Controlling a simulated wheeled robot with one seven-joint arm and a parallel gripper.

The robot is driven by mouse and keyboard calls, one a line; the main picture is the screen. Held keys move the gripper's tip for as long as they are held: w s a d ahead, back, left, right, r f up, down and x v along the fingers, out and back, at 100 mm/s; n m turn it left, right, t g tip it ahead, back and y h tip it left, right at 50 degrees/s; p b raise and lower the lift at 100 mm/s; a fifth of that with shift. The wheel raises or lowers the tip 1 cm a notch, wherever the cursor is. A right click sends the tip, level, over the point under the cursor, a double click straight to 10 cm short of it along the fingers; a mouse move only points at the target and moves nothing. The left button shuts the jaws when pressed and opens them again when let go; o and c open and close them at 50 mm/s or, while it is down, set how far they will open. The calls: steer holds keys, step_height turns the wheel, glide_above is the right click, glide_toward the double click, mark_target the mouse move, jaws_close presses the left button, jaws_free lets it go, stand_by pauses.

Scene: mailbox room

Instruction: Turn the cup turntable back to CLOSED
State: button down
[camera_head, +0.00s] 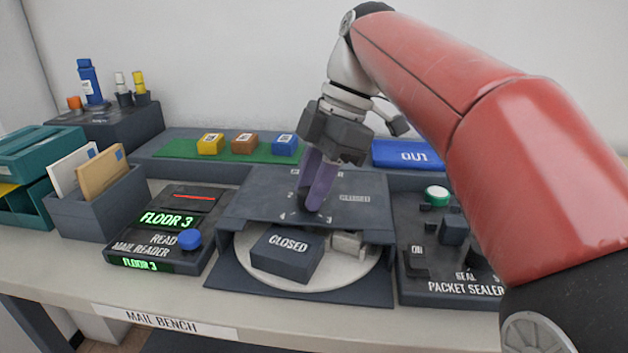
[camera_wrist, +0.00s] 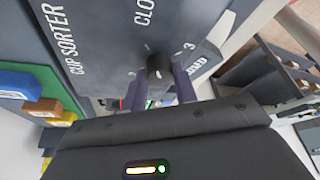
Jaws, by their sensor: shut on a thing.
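The cup turntable (camera_head: 340,275) is a pale round disc partly under a dark panel (camera_head: 258,203), which shows numbers such as 2, 3 and 4. A dark block marked CLOSED (camera_head: 287,255) faces the front opening. A small greyish block (camera_head: 349,243) sits on the disc to its right. My gripper (camera_head: 314,203) points down at the panel, its purple fingers shut on a dark round knob. The wrist view shows the knob (camera_wrist: 159,66) between the fingertips, beside the lettering CUP SORTER and a cut-off CLO.
The mail reader (camera_head: 160,243), showing FLOOR 3, stands left of the sorter; the packet sealer (camera_head: 450,265) stands right. Behind are a green strip (camera_head: 180,149) with yellow, brown and blue blocks, and a blue OUT tray (camera_head: 390,153). My red arm crosses above the right side.

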steer(key=shift+r+n+g, duration=0.1)
steer(key=shift+n+g, duration=0.2)
steer(key=shift+n, duration=0.7)
steer(key=shift+w+n+h, duration=0.1)
steer(key=shift+n+h, duration=0.2)
steer(key=shift+n, duration=0.2)
steer(key=c, duration=1.1)
jaws_free()
